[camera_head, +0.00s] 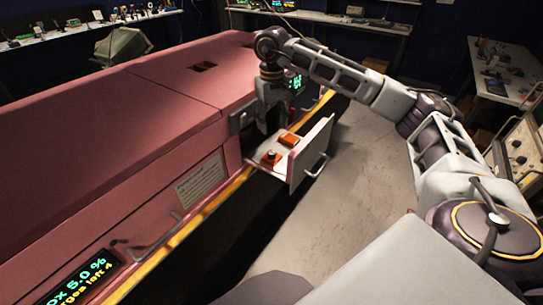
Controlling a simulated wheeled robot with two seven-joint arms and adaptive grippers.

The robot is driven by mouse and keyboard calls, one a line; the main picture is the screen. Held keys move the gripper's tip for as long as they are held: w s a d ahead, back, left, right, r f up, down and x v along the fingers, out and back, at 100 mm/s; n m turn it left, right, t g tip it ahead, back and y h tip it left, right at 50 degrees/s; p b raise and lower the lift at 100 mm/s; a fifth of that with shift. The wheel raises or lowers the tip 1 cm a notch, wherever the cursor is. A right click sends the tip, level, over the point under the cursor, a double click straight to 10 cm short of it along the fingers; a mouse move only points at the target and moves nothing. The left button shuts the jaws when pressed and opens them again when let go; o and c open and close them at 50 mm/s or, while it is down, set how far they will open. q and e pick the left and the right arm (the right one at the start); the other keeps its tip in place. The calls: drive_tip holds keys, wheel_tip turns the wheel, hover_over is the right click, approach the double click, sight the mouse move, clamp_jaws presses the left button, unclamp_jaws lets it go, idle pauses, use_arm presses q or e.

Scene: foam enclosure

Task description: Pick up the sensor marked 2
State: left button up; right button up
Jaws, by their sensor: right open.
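An open drawer (306,158) sticks out from the side of the pink enclosure (120,120). Two small orange sensors lie in it: one sensor (271,158) nearer the front of the picture and another sensor (289,139) farther back. Their markings are too small to read, so I cannot tell which is marked 2. My right gripper (264,124) is open and points down beside the enclosure wall, just behind and above the drawer. Its fingertips are dark and hard to make out. My left gripper is not in view.
A yellow edge strip (213,203) runs along the enclosure's lower side. A lit display (83,283) and a wire handle (155,243) are at lower left. Grey floor (350,190) lies clear right of the drawer. Benches (330,18) with equipment stand at the back.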

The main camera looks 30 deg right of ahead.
hover_over(272, 153)
wheel_tip(272, 153, down, 6)
drive_tip(key=shift+w+d+r, duration=0.1)
drive_tip(key=shift+w+r, duration=0.05)
drive_tip(key=shift+r, duration=0.1)
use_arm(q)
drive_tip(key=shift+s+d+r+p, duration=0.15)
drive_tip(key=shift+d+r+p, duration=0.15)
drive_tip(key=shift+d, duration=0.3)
use_arm(e)
drive_tip(key=shift+f, duration=0.6)
drive_tip(key=shift+f, duration=0.55)
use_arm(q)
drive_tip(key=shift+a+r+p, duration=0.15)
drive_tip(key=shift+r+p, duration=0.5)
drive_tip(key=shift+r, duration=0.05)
use_arm(e)
drive_tip(key=shift+f, duration=2.05)
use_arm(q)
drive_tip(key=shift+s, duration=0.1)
use_arm(e)
drive_tip(key=c, duration=1.1)
drive_tip(key=shift+r, duration=0.1)
